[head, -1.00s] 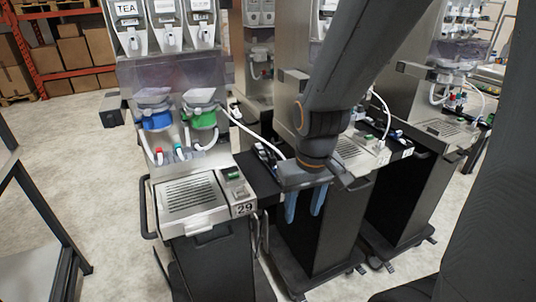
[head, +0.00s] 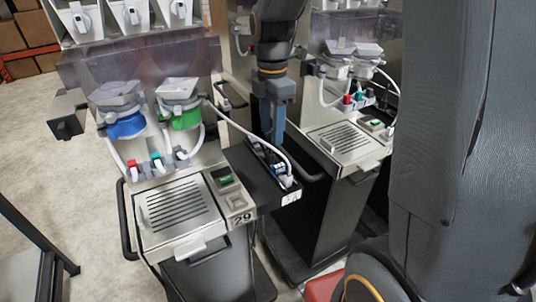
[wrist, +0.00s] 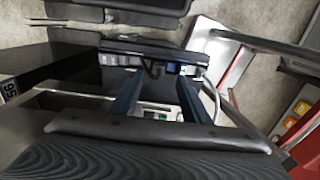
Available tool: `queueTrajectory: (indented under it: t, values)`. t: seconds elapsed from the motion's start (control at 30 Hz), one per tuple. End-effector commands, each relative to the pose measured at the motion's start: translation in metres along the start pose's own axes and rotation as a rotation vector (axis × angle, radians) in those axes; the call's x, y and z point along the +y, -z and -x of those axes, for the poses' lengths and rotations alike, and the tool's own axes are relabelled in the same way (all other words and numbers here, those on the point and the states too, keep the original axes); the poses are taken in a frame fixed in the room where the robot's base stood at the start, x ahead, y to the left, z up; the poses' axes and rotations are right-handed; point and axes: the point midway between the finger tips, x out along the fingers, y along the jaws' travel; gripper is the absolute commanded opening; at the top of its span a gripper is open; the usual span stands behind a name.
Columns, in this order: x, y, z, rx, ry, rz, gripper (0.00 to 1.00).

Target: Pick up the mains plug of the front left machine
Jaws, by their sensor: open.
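The front left machine (head: 182,207), marked 29, has blue and green funnels and a drip tray. A black side shelf (head: 262,191) on its right carries a socket strip (head: 262,157) with several small plugs. A white cable arcs down to a white mains plug (head: 288,182) at the strip's near end. My gripper (head: 272,133) points down just behind the strip, open and empty, apart from the plug. In the wrist view, the strip (wrist: 150,52) lies beyond the spread blue fingers (wrist: 158,88). Which plug is which is too small to tell there.
A second machine (head: 345,140) with its own cable stands close on the right. A grey bench frame (head: 40,255) is at lower left. Pale floor (head: 40,150) is free on the left.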

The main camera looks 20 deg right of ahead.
Motion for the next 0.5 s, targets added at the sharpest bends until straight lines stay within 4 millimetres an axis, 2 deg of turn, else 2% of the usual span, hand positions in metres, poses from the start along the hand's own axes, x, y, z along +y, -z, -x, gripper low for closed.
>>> queueTrajectory:
  t: [0.5]
  values:
    - [0.001, 0.004, -0.053, 0.001, 0.005, -0.001, 0.42]
